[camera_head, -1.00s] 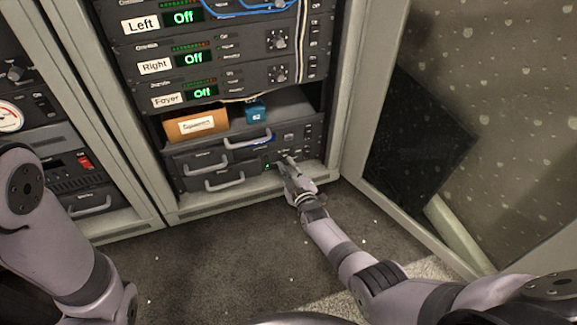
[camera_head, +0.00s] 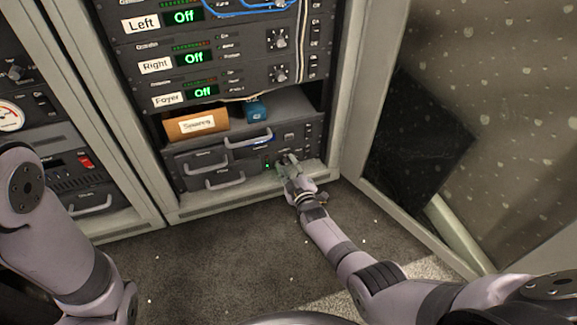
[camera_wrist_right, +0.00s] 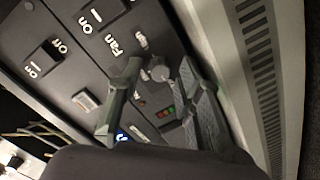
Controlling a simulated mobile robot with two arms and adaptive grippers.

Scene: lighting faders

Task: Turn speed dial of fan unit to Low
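The fan unit (camera_wrist_right: 105,72) is the low panel at the bottom of the middle rack. Its "Fan" lettering shows in the right wrist view. A grey round dial (camera_wrist_right: 158,70) sits on its face, with small red and green lights near it. My right gripper (camera_wrist_right: 160,75) has its fingers apart on either side of the dial. I cannot tell whether they touch it. In the head view my right gripper (camera_head: 287,160) is at the panel and hides the dial; a green light shows just left of it. My left gripper is out of view; only its arm shows.
Drawers with handles (camera_head: 225,178) are left of the fan unit. An orange-brown box (camera_head: 196,124) and a blue box (camera_head: 256,111) sit on the shelf above. The open glass door (camera_head: 440,120) stands close on the right. The floor in front is clear.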

